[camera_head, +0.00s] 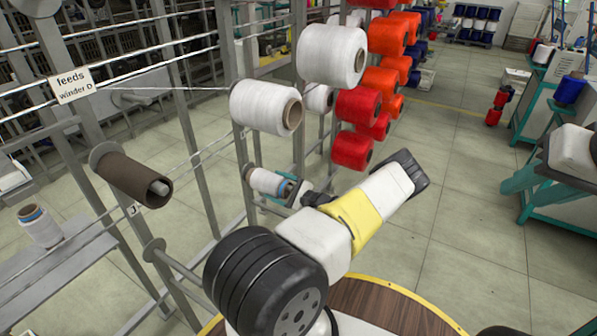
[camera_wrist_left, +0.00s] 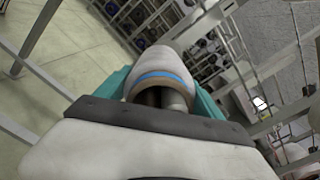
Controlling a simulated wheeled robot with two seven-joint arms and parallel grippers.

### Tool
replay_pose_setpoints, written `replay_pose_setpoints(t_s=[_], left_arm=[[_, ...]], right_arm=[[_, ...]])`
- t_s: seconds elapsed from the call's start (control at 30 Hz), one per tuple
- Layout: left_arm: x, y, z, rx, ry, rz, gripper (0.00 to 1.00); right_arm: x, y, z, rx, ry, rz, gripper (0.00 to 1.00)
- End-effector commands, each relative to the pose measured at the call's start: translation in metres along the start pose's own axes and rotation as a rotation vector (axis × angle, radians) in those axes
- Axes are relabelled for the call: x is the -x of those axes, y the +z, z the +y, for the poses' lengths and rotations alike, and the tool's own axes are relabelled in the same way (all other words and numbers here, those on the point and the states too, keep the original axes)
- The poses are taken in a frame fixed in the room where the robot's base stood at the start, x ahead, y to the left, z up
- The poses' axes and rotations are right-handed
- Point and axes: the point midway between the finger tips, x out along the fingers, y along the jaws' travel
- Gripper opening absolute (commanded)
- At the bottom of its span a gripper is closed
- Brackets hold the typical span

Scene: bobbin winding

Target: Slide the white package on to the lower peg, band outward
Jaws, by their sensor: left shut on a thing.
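The white package (camera_head: 266,181) is held in the air in front of the rack, with its blue band at the end near my gripper and its other end pointing left. In the left wrist view the package (camera_wrist_left: 168,62) shows its blue band and brown tube end facing the wrist. My left gripper (camera_head: 289,190) is shut on the tube end, with teal fingers on both sides in the wrist view (camera_wrist_left: 162,95). The lower peg (camera_head: 178,268), with a round plate at its base, is bare at the lower left, apart from the package. My right gripper is not in view.
A brown tube (camera_head: 130,175) sits on the peg above, by a "J" label (camera_head: 134,209). Another blue-banded white package (camera_head: 40,227) stands on a grey shelf at left. Large white packages (camera_head: 265,106) and red ones (camera_head: 352,151) hang on the rack. Grey posts stand close by.

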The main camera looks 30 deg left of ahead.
Motion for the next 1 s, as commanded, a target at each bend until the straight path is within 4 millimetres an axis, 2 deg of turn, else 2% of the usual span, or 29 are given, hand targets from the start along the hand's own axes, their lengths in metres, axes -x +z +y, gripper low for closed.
replay_pose_setpoints(t_s=[0.03, 0.1, 0.13, 0.43, 0.8, 1.0], left_arm=[[0.0, 0.0, -0.001, 0.0, -0.001, -0.001, 0.83], [0.0, 0.0, 0.0, 0.0, -0.001, -0.001, 0.97], [0.0, 0.0, 0.0, 0.0, -0.001, -0.001, 1.0], [0.005, 0.0, 0.0, 0.0, 0.0, 0.001, 1.0], [0.064, -0.001, -0.001, -0.001, -0.002, 0.001, 1.0], [0.078, 0.0, 0.0, 0.0, -0.001, 0.0, 1.0]], right_arm=[[0.0, 0.0, 0.0, 0.0, 0.0, 0.0, 0.36], [0.0, 0.0, 0.0, 0.0, 0.0, 0.0, 0.36], [0.0, 0.0, 0.0, 0.0, 0.0, 0.0, 0.36], [0.0, 0.0, 0.0, 0.0, 0.0, 0.0, 0.36], [0.0, 0.0, 0.0, 0.0, 0.0, 0.0, 0.36], [0.0, 0.0, 0.0, 0.0, 0.0, 0.0, 0.36]])
